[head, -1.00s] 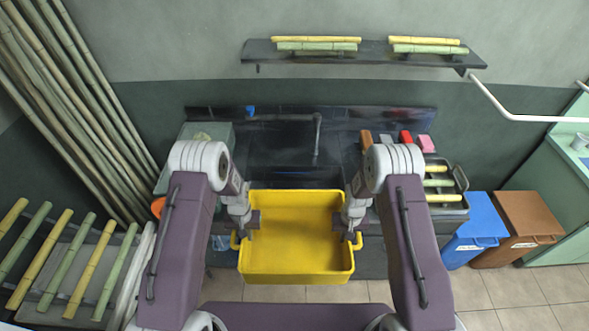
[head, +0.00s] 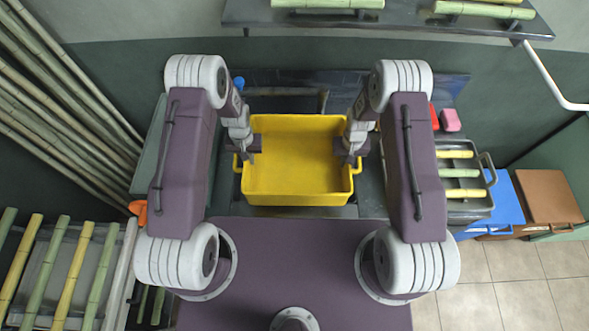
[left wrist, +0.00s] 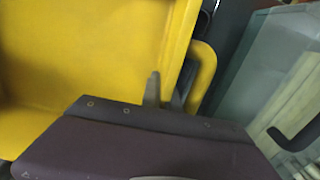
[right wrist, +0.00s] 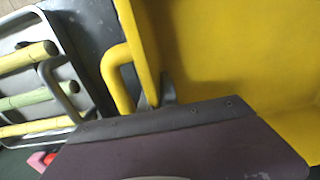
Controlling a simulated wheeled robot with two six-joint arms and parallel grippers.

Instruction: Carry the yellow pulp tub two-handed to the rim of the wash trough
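The empty yellow tub (head: 297,150) is level between my arms in the head view, over the front part of the dark wash trough (head: 285,104). The tub hides most of the trough; whether it touches the rim cannot be told. My left gripper (head: 248,157) is shut on the tub's left side by its handle, which shows in the left wrist view (left wrist: 204,75). My right gripper (head: 351,158) is shut on the right side by the other handle, seen in the right wrist view (right wrist: 116,80). The exact finger contact is partly hidden by the gripper bodies.
A metal rack tray with cane pieces (head: 462,205) stands right of the trough. Blue (head: 497,205) and brown (head: 545,195) bins are further right. A wall shelf (head: 400,18) hangs above. Tall canes (head: 70,100) lean at left. A pink block (head: 450,120) lies behind the rack.

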